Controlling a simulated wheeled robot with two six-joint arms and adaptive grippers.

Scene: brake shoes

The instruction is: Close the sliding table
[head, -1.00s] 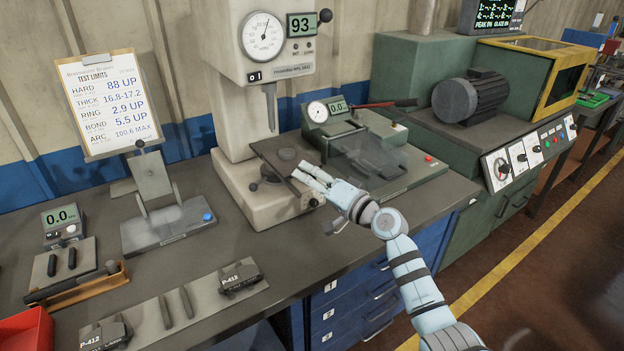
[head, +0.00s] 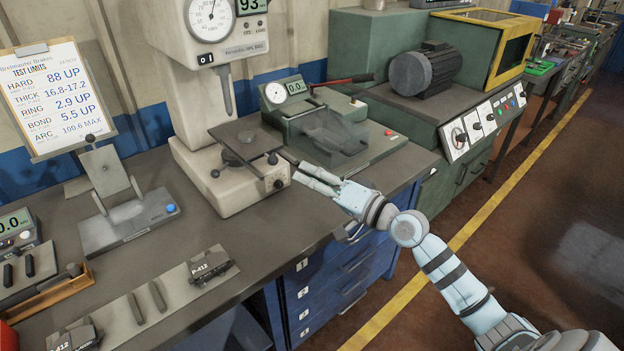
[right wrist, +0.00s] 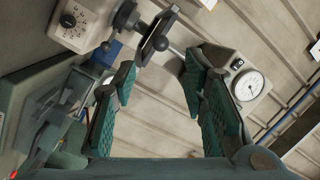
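The sliding table looks to be the flat dark plate (head: 226,132) on the base of the pale hardness tester (head: 225,193), with a round pad on top. A small ball knob (head: 272,158) sits at its right front edge. My right gripper (head: 308,174) is just right of this plate and appears apart from it. In the right wrist view, my right gripper (right wrist: 160,68) is open, with its teal-padded fingers spread and nothing held. A dark bracket with a ball knob (right wrist: 162,43) shows beyond the fingertips. My left gripper is not in view.
A green gauge fixture with a clear cover (head: 335,137) stands behind and right of my gripper. The bench top (head: 290,225) in front of the tester is clear.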

